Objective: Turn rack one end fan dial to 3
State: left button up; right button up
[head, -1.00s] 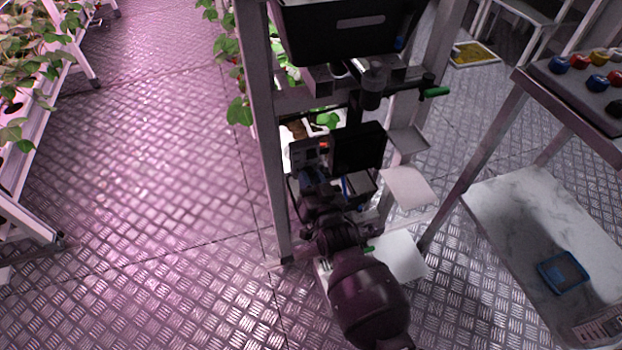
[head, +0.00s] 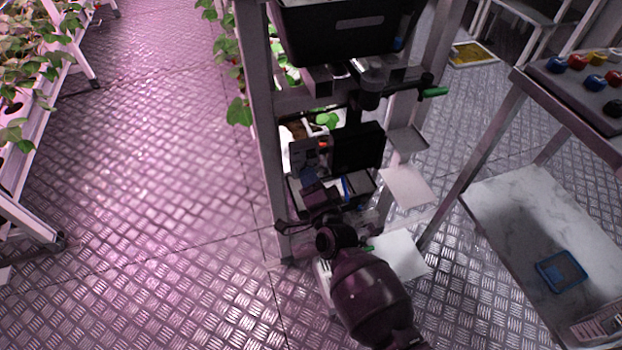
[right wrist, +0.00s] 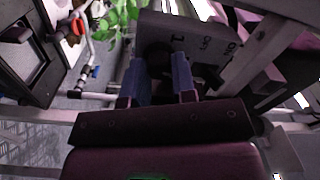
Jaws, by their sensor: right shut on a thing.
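The end fan control box shows in the right wrist view as a grey panel (right wrist: 205,32) with small dark markings too unclear to read. A dark round dial (right wrist: 158,50) is on its face. My right gripper (right wrist: 160,62) has its two blue-grey fingers on either side of the dial, shut on it. The dial's pointer is hidden, so its setting cannot be told. In the head view, my right gripper (head: 316,194) is low at the rack end, below a grey box (head: 305,156). My left gripper is not in view.
The rack's upright post (head: 262,130) stands left of my right arm. A shelf (head: 515,205) with a blue tray (head: 562,271) is at right. Open floor lies left.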

pick_arm(q)
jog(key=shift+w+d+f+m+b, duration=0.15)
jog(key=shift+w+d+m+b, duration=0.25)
jog(key=shift+b, duration=0.85)
pick_arm(e)
jog(key=shift+f+m+h, duration=0.1)
jog(key=shift+m+h, duration=0.05)
jog(key=shift+m, duration=2.55)
jog(key=shift+f+m+h, duration=0.1)
jog(key=shift+m+h, duration=0.05)
jog(key=shift+m, duration=2.55)
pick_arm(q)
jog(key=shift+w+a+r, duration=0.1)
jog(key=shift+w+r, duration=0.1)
pick_arm(e)
jog(key=shift+m, duration=0.3)
jog(key=o, duration=0.9)
jog(key=shift+r, duration=0.1)
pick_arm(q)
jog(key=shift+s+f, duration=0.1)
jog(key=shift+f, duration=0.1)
pick_arm(e)
jog(key=shift+o, duration=0.2)
jog(key=shift+s, duration=0.15)
